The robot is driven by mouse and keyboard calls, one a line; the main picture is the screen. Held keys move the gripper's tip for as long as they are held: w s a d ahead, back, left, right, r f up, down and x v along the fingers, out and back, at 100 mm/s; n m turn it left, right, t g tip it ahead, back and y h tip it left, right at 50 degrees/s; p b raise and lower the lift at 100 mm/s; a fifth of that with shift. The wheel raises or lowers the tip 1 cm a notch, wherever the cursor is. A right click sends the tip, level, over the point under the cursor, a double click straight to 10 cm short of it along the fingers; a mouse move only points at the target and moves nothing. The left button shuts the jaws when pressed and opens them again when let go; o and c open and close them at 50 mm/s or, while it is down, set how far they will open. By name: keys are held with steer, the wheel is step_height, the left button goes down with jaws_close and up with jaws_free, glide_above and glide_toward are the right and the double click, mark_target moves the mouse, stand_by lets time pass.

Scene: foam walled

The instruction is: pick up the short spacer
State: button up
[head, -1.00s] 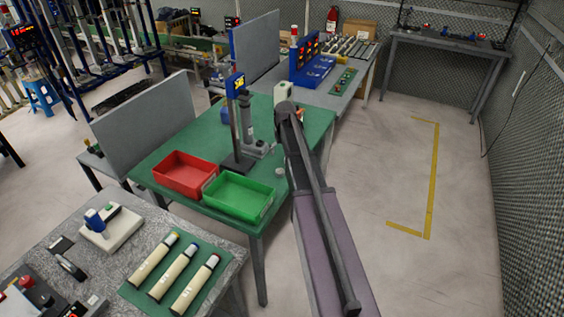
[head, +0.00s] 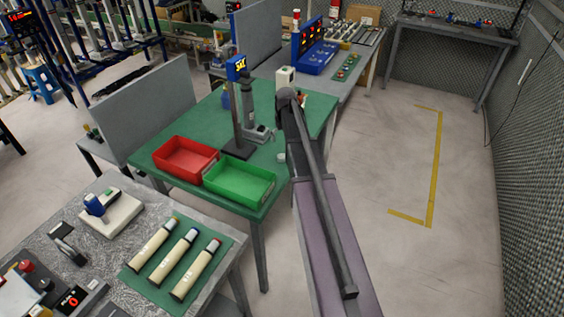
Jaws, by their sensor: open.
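No part can be surely identified as the short spacer in the head view. A small pale round piece (head: 281,157) sits on the green-topped table (head: 210,110), just left of my arm; it is too small to tell what it is. Small reddish and white bits (head: 302,98) show beside my arm's elbow, partly hidden. My arm reaches over the right side of this table. My gripper cannot be made out; the arm itself seems to hide it.
A red bin (head: 160,164) and a green bin (head: 238,196) stand at the table's near edge. A stand with a display (head: 237,66) rises behind them. Three cream tubes (head: 190,276) lie on the near-left bench. Floor at right is clear.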

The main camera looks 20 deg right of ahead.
steer(key=b, duration=0.6)
glide_above(282, 156)
steer(key=shift+s+a+f, duration=0.1)
steer(key=shift+s+f, duration=0.1)
steer(key=shift+f, duration=1.35)
steer(key=shift+s+f, duration=0.2)
steer(key=shift+f, duration=1.3)
steer(key=shift+w+f+b, duration=0.15)
steer(key=shift+f+b, duration=1.05)
steer(key=shift+f, duration=0.1)
steer(key=shift+w+f+b, duration=0.15)
steer(key=shift+f+b, duration=1)
steer(key=shift+f, duration=0.15)
steer(key=shift+c, duration=0.2)
steer(key=c, duration=1.2)
